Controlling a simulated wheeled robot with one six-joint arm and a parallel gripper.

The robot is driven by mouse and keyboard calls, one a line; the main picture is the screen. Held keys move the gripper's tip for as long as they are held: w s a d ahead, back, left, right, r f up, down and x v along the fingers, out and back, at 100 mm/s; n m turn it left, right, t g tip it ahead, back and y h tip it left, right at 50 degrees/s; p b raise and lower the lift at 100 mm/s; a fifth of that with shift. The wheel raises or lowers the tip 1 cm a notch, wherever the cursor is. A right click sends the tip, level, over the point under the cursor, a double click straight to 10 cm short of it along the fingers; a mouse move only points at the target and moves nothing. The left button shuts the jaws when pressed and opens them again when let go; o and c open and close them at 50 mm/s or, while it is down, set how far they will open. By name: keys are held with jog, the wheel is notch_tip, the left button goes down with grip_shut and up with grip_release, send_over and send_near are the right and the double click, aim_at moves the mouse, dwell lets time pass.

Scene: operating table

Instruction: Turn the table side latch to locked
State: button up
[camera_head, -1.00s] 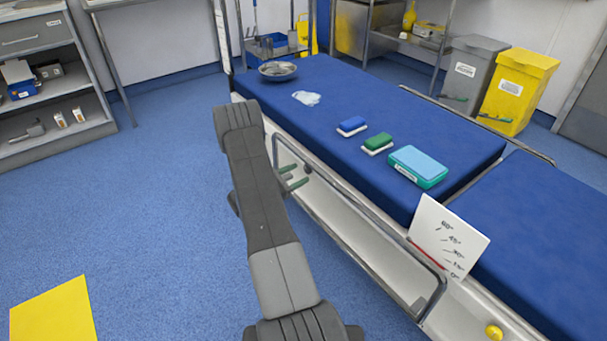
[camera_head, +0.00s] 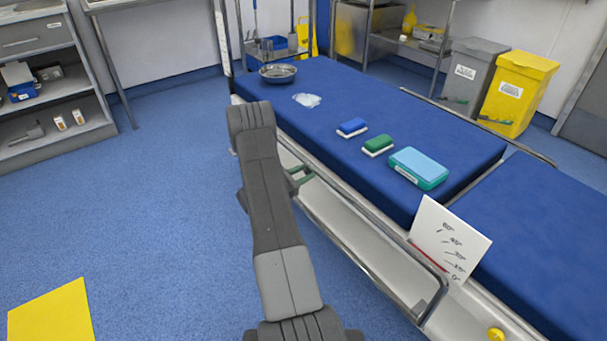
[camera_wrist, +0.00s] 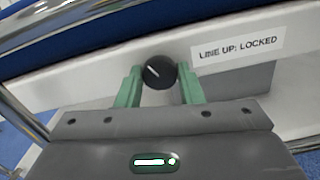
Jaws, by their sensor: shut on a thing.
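The side latch is a round black knob (camera_wrist: 158,72) on the white side panel of the operating table, seen in the wrist view. Its pale line slants toward the upper left, not straight up. A label (camera_wrist: 238,47) to its right reads "LINE UP: LOCKED". My gripper (camera_wrist: 160,80) has its two green fingers on either side of the knob and is shut on it. In the head view, my gripper (camera_head: 301,174) is at the table's side, partly behind my arm, and the knob is hidden there.
A metal side rail (camera_head: 375,215) runs along the table near my gripper. A blue mattress (camera_head: 345,95) holds a metal bowl (camera_head: 277,73), brushes and a teal box (camera_head: 418,168). A white angle card (camera_head: 449,238) stands at the right.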

jog(key=shift+f+m+b, duration=0.1)
jog(key=shift+m+b, duration=0.2)
jog(key=shift+b, duration=0.05)
jog(key=shift+f+m+b, duration=0.1)
jog(key=shift+m+b, duration=0.8)
jog(key=shift+b, duration=0.2)
jog(key=m+b, duration=0.3)
jog(key=shift+r, duration=0.2)
jog(key=o, duration=1)
jog(key=shift+c, duration=0.2)
jog(key=shift+a, duration=0.1)
jog(key=p+v, duration=0.3)
jog(key=v, duration=1)
jog(key=shift+s+a, duration=0.25)
